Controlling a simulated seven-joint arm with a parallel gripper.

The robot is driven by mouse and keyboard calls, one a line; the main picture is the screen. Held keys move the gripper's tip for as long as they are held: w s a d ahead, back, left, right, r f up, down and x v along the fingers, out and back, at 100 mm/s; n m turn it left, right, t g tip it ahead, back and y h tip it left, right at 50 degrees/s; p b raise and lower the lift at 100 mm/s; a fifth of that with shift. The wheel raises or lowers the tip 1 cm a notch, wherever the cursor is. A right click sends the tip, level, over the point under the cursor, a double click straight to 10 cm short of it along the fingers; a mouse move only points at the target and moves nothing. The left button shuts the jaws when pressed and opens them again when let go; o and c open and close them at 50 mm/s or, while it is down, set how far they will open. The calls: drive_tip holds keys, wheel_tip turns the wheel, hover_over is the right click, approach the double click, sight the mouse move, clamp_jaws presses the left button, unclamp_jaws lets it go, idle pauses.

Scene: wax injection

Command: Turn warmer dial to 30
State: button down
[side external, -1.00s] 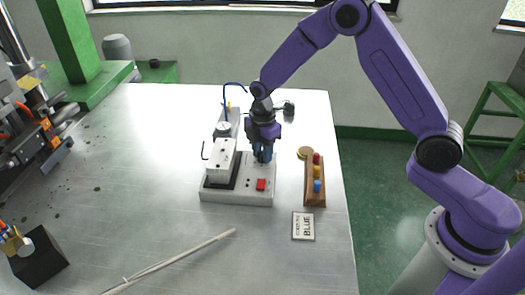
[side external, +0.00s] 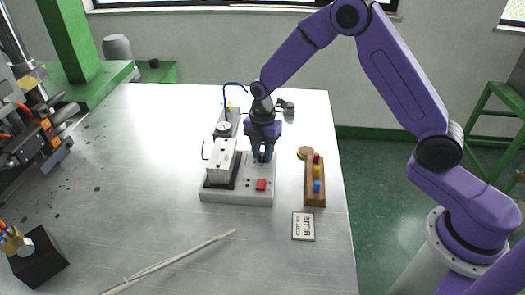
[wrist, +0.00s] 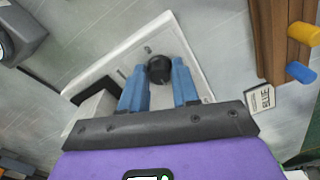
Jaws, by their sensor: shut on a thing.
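The warmer (side external: 240,192) is a pale base on the table with a white block (side external: 222,160) on its left and a red switch (side external: 261,184) at its front. Its round black dial (wrist: 159,69) shows in the wrist view between my blue fingertips. My gripper (side external: 262,157) points down over the warmer's right part and is shut on the dial; its fingers also show in the wrist view (wrist: 159,80). The dial is hidden by the fingers in the side view. The dial's scale marks are too small to read.
A wooden rack (side external: 315,190) with red, yellow and blue pegs stands right of the warmer. A card (side external: 303,226) reading BLUE lies in front of it. A round brass-coloured piece (side external: 305,153) lies behind the rack. A pale rod (side external: 170,261) lies on the front table.

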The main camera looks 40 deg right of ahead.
sight(262, 154)
drive_tip(key=c, duration=0.8)
unclamp_jaws()
drive_tip(key=shift+c, duration=0.2)
drive_tip(key=shift+r, duration=0.1)
wheel_tip(262, 154, up, 17)
drive_tip(key=shift+r, duration=0.1)
drive_tip(key=s+a+m, duration=0.2)
drive_tip(key=s+m, duration=0.3)
drive_tip(key=s, duration=1.2)
drive_tip(key=s+d+f+m, duration=0.1)
drive_tip(key=s+d+m, duration=0.1)
drive_tip(key=s, duration=0.6)
drive_tip(key=s+d+f+m, duration=0.1)
drive_tip(key=s+d+m, duration=0.2)
drive_tip(key=s, duration=0.6)
drive_tip(key=shift+s+d+f, duration=0.25)
drive_tip(key=shift+d+f, duration=0.15)
drive_tip(key=shift+d, duration=0.8)
